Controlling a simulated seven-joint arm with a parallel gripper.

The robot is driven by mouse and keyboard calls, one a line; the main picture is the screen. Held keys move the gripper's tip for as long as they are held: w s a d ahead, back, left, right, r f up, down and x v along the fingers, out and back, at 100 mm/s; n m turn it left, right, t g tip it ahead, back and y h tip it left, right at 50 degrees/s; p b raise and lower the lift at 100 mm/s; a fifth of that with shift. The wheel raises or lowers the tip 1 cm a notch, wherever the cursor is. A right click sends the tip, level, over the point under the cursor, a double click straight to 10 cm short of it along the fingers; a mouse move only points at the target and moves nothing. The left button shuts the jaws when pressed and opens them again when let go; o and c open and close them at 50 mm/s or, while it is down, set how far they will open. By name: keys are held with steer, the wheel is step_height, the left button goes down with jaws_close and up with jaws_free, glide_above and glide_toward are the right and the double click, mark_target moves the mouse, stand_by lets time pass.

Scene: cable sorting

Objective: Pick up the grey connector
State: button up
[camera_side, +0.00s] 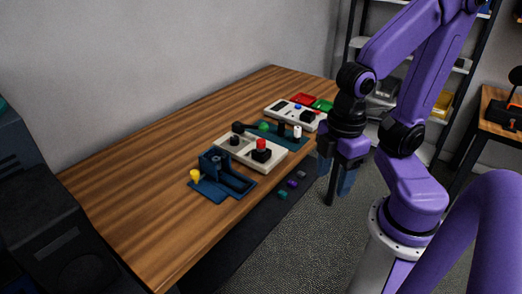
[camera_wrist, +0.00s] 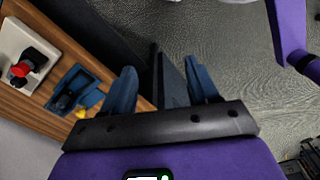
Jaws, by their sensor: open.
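Three small connectors lie in a row on a dark surface by the table's front edge in the side view: a teal one (camera_side: 282,195), a purple one (camera_side: 292,184) and a dark greyish one (camera_side: 301,174). The last looks like the grey connector, but it is too small to be sure. My gripper (camera_side: 335,178) hangs to the right of the row, apart from it, with its blue fingers pointing down. It also shows in the wrist view (camera_wrist: 161,85), with the fingers spread and no connector seen between them. I cannot make out the connectors in the wrist view.
The table's left part is clear. A shelf rack (camera_side: 440,103) stands behind my arm.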

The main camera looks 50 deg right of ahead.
steer(key=shift+w, duration=0.1)
steer(key=w+r+n, duration=0.2)
steer(key=w, duration=0.8)
step_height(320, 180, up, 2)
steer(key=n, duration=0.5)
glide_above(261, 140)
steer(key=a, duration=0.1)
step_height(261, 140, down, 12)
steer(key=shift+s+r, duration=0.1)
steer(key=shift+d+f, duration=0.25)
steer(key=shift+f, duration=1.05)
steer(key=shift+d+f, duration=0.2)
steer(key=shift+f, duration=1.1)
jaws_close()
